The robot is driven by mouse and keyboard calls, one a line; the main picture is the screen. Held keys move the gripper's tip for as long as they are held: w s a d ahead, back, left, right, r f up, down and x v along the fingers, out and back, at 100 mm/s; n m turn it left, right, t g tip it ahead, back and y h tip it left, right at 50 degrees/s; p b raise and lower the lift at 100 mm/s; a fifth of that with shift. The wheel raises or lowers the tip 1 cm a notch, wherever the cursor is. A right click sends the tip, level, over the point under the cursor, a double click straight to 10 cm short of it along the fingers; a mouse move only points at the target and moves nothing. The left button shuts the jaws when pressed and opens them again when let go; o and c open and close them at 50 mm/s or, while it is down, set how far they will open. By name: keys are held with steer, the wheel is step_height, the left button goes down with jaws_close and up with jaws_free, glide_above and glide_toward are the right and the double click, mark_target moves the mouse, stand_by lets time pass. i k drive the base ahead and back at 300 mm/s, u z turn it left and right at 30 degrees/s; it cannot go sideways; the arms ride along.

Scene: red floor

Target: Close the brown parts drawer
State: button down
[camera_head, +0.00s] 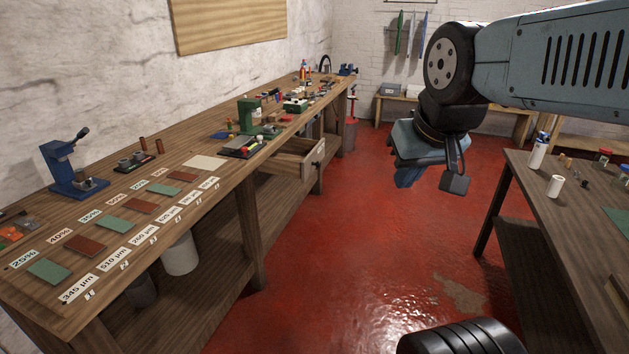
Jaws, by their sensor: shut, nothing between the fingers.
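The brown wooden parts drawer (310,164) stands pulled out from under the long left workbench, with its open top and part of its inside showing. A small dark knob sits on its front, which faces the aisle. My gripper (408,180) hangs from the arm above the red floor, to the right of the drawer and clearly apart from it. It points downward and is shut, with nothing held. The fingertips are small and partly hidden by the gripper body.
The long workbench (222,186) runs along the left wall with sample plates, labels, a blue press (68,168) and a green machine (250,115). Another bench (570,240) stands at the right. Red floor (340,240) lies clear between them. A white bucket (180,254) is under the left bench.

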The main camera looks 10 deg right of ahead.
mark_target(297, 157)
steer(key=u, duration=0.05)
steer(key=k, duration=0.35)
steer(key=z, duration=0.5)
steer(key=i, duration=1.8)
steer(key=u, duration=0.85)
steer(key=i, duration=0.5)
steer(key=z, duration=0.3)
steer(key=k, duration=0.5)
steer(key=u, duration=0.1)
